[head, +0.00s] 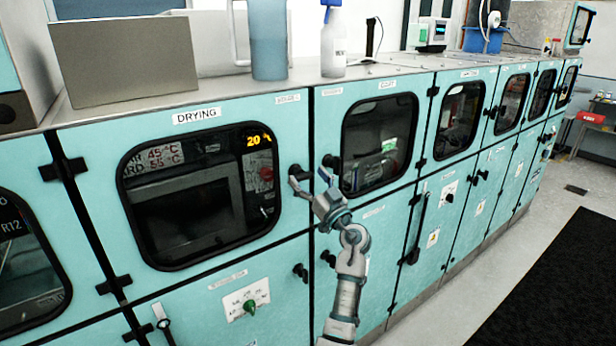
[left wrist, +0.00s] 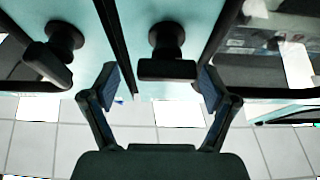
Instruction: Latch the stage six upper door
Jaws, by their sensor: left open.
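My left gripper (head: 309,180) is open in front of the seam between the DRYING door (head: 95,190) and the upper door to its right (head: 425,84). In the left wrist view, the right-hand black latch handle (left wrist: 167,68) shows just ahead of the gap between my open fingers (left wrist: 160,88), its bar level. I see no contact. A second latch handle (left wrist: 50,62) sits tilted left of the seam, outside the fingers. In the head view, the right-hand latch (head: 331,161) is partly crowded by the gripper. Both doors look flush.
More teal doors with dark windows (head: 460,118) run to the right. Lower doors carry knobs (head: 300,271) and a long handle (head: 416,230). A bottle (head: 333,42) and a grey box (head: 124,60) stand on top. Floor with a black mat (head: 555,285) is at the right.

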